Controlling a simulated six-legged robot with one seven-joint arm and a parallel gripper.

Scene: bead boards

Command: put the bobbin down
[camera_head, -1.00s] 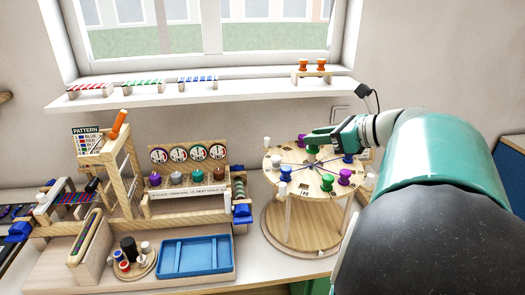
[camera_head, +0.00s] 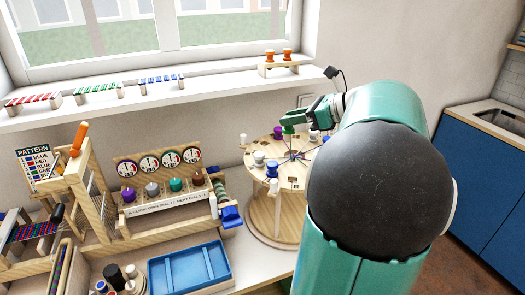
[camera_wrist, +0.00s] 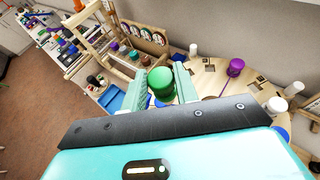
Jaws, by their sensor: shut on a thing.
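My gripper (camera_head: 291,121) is shut on a green bobbin (camera_wrist: 160,82); its two pale teal fingers stand on either side of the bobbin in the wrist view. The green bobbin (camera_head: 289,129) also shows just below the fingers in the head view, over the back of the round wooden disk (camera_head: 255,173). Whether it touches the disk cannot be told. A purple bobbin (camera_head: 278,132) is close to its left, and shows in the wrist view (camera_wrist: 235,67). White (camera_head: 259,158) and blue (camera_head: 272,167) bobbins stand at the disk's left. My arm hides the disk's right part.
A wooden rack (camera_head: 160,205) with several coloured bobbins stands left of the disk. A blue tray (camera_head: 190,268) lies in front of it. A small stand with orange bobbins (camera_head: 279,66) sits on the window sill. White pegs (camera_head: 243,139) rise near the disk.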

